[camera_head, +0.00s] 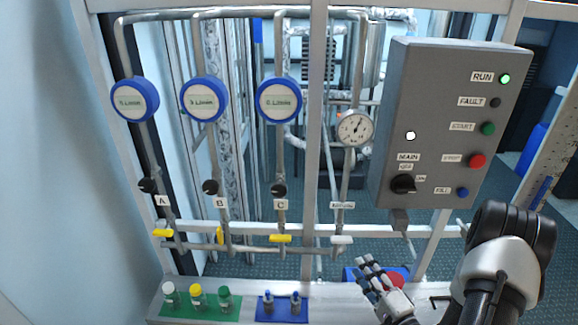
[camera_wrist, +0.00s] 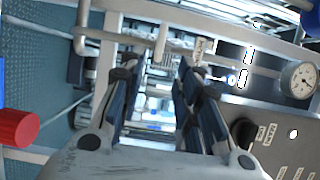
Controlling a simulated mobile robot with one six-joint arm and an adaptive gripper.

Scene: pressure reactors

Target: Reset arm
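My gripper (camera_head: 368,264) is at the lower right of the head view, in front of the white ledge and below the grey control box (camera_head: 440,125). In the wrist view my gripper (camera_wrist: 155,75) shows two dark fingers spread apart with nothing between them, so it is open and empty. My arm comes in from the lower right, its dark joint beside the frame. The control box has a lit green RUN lamp (camera_head: 505,79), a dark FAULT lamp (camera_head: 496,102) and a black MAIN knob (camera_head: 403,184).
Blue-rimmed dials (camera_head: 205,99), yellow-handled valves (camera_head: 280,238) and a pressure gauge (camera_head: 355,128) stand on the pipe frame. Capped bottles (camera_head: 196,295) stand on a green mat (camera_head: 235,312); small blue-topped items sit on a blue mat (camera_head: 262,309). A red cylinder (camera_wrist: 15,127) is near my gripper.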

